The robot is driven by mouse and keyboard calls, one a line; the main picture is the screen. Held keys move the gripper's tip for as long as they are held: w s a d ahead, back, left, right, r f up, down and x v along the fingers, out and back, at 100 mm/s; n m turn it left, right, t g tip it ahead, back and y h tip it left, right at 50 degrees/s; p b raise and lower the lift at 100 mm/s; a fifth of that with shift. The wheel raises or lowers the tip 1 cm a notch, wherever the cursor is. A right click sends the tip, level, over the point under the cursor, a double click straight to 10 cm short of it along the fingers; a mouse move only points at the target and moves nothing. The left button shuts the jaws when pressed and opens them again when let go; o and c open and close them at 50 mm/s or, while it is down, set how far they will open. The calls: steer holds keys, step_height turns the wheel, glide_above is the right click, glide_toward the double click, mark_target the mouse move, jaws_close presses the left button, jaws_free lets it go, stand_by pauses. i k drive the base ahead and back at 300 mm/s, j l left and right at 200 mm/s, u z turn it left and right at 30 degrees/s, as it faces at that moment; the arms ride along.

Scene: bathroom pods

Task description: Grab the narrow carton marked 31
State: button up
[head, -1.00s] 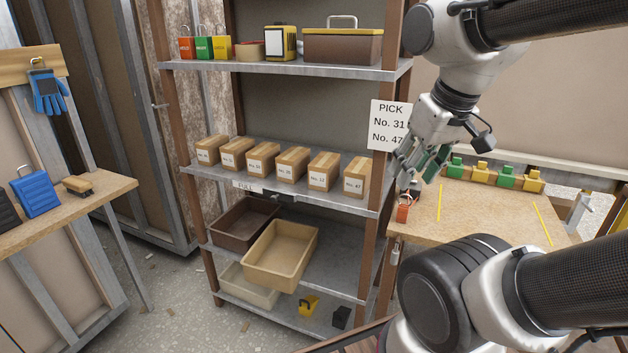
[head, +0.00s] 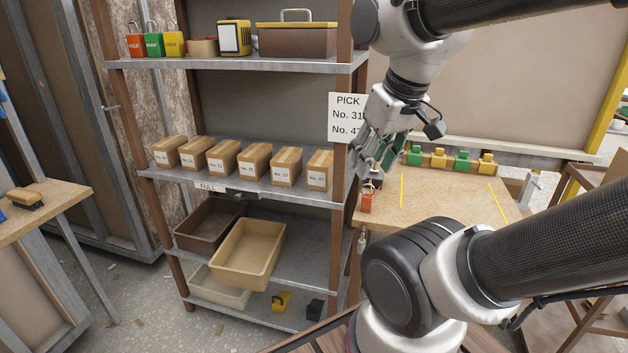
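Several brown cartons with white number labels stand in a row on the middle shelf (head: 320,196) in the head view. The rightmost carton (head: 320,170) reads No. 47. The carton left of it (head: 287,167) has a label that seems to begin with 1 or 3. The fourth carton from the left (head: 254,162) looks wider than its neighbours. The other labels are too small to read surely, so I cannot tell which carton is 31. My gripper (head: 374,158) hangs right of the row, near the shelf's right post, with its fingers apart and nothing between them.
A sign (head: 346,117) on the right post reads PICK No. 31 and No. 47. A workbench (head: 440,203) with an orange padlock (head: 367,200) stands at the right. A brown bin (head: 205,225) and tan bin (head: 247,254) sit below the cartons.

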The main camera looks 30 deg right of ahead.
mark_target(192, 154)
steer(key=i+j+z, duration=0.15)
steer(key=z, duration=0.2)
steer(key=i+j+z, duration=0.1)
steer(key=z, duration=0.25)
steer(key=j+z, duration=0.35)
steer(key=i+j+z, duration=0.1)
steer(key=j, duration=0.5)
steer(key=i+j+z, duration=0.1)
steer(key=j, duration=0.55)
steer(key=i+j+z, duration=0.1)
steer(key=j, duration=0.5)
steer(key=i+j+z, duration=0.1)
steer(key=j, duration=0.55)
steer(key=i, duration=0.05)
